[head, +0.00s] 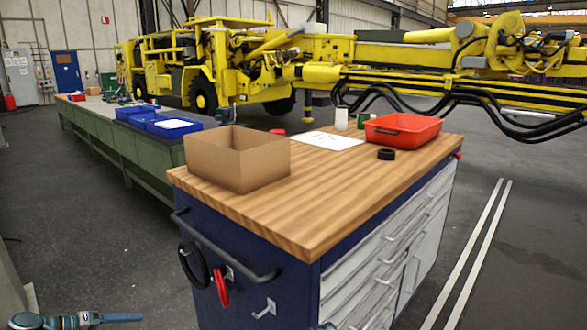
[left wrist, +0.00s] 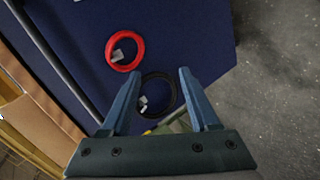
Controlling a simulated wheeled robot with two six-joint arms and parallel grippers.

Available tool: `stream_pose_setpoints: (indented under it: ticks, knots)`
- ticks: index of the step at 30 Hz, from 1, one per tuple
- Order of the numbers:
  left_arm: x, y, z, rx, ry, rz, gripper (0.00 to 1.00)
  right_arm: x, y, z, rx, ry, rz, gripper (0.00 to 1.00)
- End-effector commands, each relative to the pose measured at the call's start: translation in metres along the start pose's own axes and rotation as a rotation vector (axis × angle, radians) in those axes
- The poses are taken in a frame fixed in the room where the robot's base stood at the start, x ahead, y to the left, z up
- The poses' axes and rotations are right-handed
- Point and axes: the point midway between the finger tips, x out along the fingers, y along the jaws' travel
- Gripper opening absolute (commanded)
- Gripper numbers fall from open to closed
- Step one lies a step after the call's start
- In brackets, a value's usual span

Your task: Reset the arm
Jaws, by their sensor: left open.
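My left gripper (head: 122,318) is low at the left of the head view, apart from the blue cabinet (head: 250,255). In the left wrist view the left gripper (left wrist: 158,73) is open and empty, its two fingers pointing at the cabinet's side. A black ring (head: 204,269) and a red ring (head: 222,290) hang on that side. In the left wrist view the black ring (left wrist: 173,96) appears between the fingers, and the red ring (left wrist: 110,52) lies beyond the left finger. My right gripper cannot be made out.
The cabinet's wooden top (head: 330,205) holds a cardboard box (head: 235,160), a red tray (head: 402,130), a paper sheet (head: 327,141) and a small black ring (head: 386,154). A handle bar (head: 225,258) juts from the side. A green bench and yellow machine stand behind. Floor is clear left.

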Motion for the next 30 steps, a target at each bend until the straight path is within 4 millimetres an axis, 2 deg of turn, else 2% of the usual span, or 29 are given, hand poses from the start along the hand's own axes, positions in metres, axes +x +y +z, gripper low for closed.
stream_pose_setpoints:
  ticks: [3, 17, 23, 26, 30]
  knots:
    - [0.001, 0.001, 0.000, 0.001, -0.002, -0.001, 0.61, -0.001, 0.000, 0.000, 0.000, 0.000, 0.000, 1.00]
    - [0.041, 0.043, 0.029, 0.038, -0.137, -0.089, 0.61, -0.030, 0.003, 0.002, 0.000, 0.000, 0.000, 1.00]
    - [0.067, 0.074, 0.056, 0.078, -0.240, -0.168, 0.61, -0.053, 0.005, 0.003, 0.000, 0.000, 0.000, 1.00]
    - [0.082, 0.096, 0.076, 0.111, -0.308, -0.224, 0.61, -0.069, 0.007, 0.004, 0.000, 0.000, 0.000, 1.00]
    - [0.104, 0.137, 0.117, 0.189, -0.428, -0.339, 0.61, -0.102, 0.010, 0.006, 0.000, 0.000, 0.000, 1.00]
